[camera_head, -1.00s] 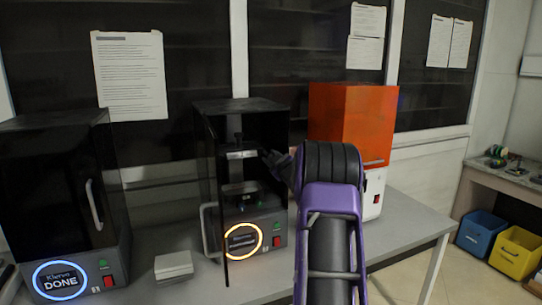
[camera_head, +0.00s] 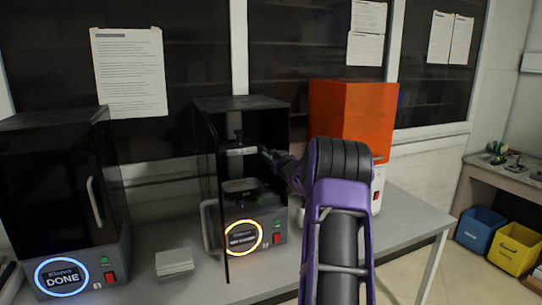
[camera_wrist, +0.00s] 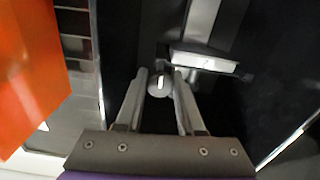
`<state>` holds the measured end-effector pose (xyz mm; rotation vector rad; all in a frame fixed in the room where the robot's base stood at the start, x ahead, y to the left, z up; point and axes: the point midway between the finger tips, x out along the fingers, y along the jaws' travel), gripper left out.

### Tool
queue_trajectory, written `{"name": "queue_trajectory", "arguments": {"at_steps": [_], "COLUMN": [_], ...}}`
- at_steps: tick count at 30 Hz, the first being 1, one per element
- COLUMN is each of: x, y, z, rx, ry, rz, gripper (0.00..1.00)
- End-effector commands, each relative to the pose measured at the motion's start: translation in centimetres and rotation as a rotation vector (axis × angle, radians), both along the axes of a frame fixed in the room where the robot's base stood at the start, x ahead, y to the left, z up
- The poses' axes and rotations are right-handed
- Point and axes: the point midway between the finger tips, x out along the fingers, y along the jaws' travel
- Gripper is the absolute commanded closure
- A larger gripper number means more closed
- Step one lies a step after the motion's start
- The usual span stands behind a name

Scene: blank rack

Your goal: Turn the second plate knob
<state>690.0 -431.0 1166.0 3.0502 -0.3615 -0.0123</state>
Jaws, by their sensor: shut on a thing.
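The middle printer (camera_head: 240,104) is a dark open box with a yellow-orange lit ring on its front. Inside it, a light plate (camera_head: 238,151) sits below a vertical column. My gripper (camera_head: 267,153) reaches into it from the right, with its tips small and dark in the head view. In the wrist view, a round grey knob (camera_wrist: 158,85) with a white mark sits between the two fingers of my gripper (camera_wrist: 160,76), beside the pale plate edge (camera_wrist: 205,61). The fingers are closed against the knob's sides. The knob is too small to make out in the head view.
The left printer (camera_head: 55,125) is closed and its screen reads DONE. A small grey stack (camera_head: 174,262) lies on the table (camera_head: 205,288).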

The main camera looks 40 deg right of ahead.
Motion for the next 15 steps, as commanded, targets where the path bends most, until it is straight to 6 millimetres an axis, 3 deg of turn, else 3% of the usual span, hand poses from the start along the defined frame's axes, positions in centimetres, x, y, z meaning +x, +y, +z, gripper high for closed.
{"name": "queue_trajectory", "arguments": {"at_steps": [11,12,15], "x": [-0.03,-0.03,-0.02], "y": [-0.03,-0.02,-0.02], "z": [-0.08,-0.08,-0.07], "rx": [0.004,0.003,0.003], "ry": [0.001,0.001,0.000], "rz": [0.000,0.000,0.000], "gripper": [1.00,0.59,0.41]}}
